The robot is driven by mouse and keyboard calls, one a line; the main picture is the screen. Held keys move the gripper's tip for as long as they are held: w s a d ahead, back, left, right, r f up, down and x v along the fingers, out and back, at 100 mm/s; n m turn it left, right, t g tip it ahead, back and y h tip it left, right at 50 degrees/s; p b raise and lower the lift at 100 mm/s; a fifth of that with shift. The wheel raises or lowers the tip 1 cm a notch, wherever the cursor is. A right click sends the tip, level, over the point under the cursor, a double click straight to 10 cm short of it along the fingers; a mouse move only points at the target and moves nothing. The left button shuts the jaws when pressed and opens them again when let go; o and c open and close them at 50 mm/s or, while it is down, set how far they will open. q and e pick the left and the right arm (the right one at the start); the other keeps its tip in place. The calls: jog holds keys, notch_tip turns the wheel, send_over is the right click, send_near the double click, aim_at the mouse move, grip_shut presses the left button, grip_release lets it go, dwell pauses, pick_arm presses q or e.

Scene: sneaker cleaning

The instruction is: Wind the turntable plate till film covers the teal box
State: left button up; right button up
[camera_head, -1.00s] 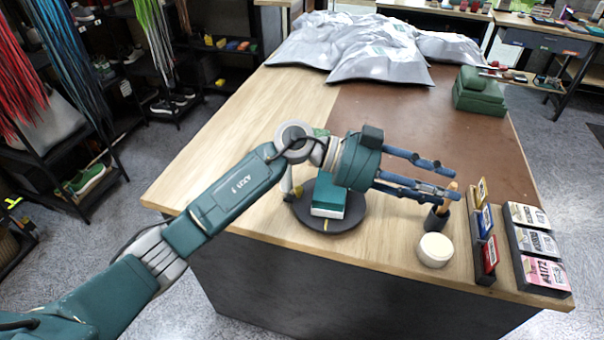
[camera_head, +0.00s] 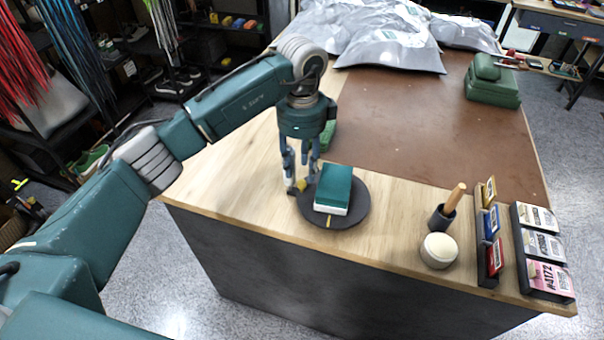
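The teal box (camera_head: 336,183), with a white lower side, lies on the round dark turntable plate (camera_head: 358,208) near the table's front edge. A yellow mark (camera_head: 330,222) is on the plate's front. A small yellow piece (camera_head: 302,185) shows at the plate's left rim, partly hidden by fingers. My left gripper (camera_head: 301,180) points down at this rim, left of the box. Its fingers look parted, with a gap between them; I cannot tell whether they touch the yellow piece. No film is clearly visible on the box. My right gripper is out of view.
A green object (camera_head: 328,135) is partly hidden behind my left gripper. A brush in a dark cup (camera_head: 441,217), a round cream-topped jar (camera_head: 438,250) and card racks (camera_head: 487,247) stand to the right. Silvery bags (camera_head: 385,45) and a green case (camera_head: 492,85) are farther back. The brown mat (camera_head: 420,130) is mostly clear.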

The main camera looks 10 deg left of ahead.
aim_at(302, 182)
pick_arm(q)
jog(key=shift+f+p, duration=0.45)
jog(key=shift+f, duration=2)
grip_shut()
